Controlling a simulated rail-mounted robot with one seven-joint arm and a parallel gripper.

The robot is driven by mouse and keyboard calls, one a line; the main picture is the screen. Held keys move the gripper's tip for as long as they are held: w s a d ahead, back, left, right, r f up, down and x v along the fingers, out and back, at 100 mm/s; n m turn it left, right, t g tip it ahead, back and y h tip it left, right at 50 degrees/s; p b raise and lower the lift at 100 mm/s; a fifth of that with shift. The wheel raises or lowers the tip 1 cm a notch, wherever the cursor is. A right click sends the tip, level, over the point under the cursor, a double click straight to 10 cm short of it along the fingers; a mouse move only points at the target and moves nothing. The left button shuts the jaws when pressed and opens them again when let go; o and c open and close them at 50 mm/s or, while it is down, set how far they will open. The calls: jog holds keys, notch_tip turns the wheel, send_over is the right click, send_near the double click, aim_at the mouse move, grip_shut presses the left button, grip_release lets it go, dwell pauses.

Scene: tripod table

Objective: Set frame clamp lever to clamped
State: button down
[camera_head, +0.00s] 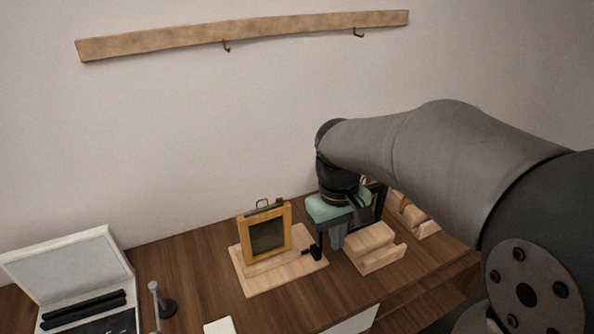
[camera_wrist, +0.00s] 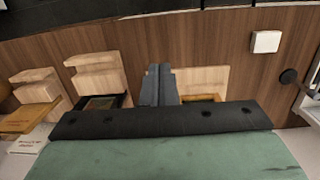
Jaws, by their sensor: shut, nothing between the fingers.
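An upright wooden frame (camera_head: 267,235) with a dark panel stands on a pale wooden base (camera_head: 262,283). A small black part (camera_head: 315,252), which looks like the clamp lever, sits at the base's right side. My gripper (camera_head: 338,241) is shut and empty, pointing down just right of this part. I cannot tell whether they touch. In the wrist view my gripper (camera_wrist: 158,72) covers part of the base (camera_wrist: 208,81), and only a strip of the frame (camera_wrist: 200,98) shows. The lever cannot be made out there.
Slotted wooden blocks (camera_head: 374,249) stand to the right, with a dark framed item by the nearest block. An open case (camera_head: 75,262) and a dark post (camera_head: 164,305) are at left. A white card (camera_head: 219,326) lies in front. A hook rail (camera_head: 250,28) hangs above.

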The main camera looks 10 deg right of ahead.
jog(key=w+a+n+g, duration=0.1)
jog(key=w+n, duration=0.1)
jog(key=w, duration=0.9)
jog(key=w+a+f+n+g+h+p, duration=0.1)
jog(key=w+a+n, duration=0.1)
jog(key=w, duration=0.9)
jog(key=shift+w+a+f+n+h, duration=0.25)
jog(key=shift+a+f+n+h, duration=0.05)
jog(key=shift+n, duration=0.5)
jog(key=p+x, duration=0.1)
jog(key=x, duration=0.9)
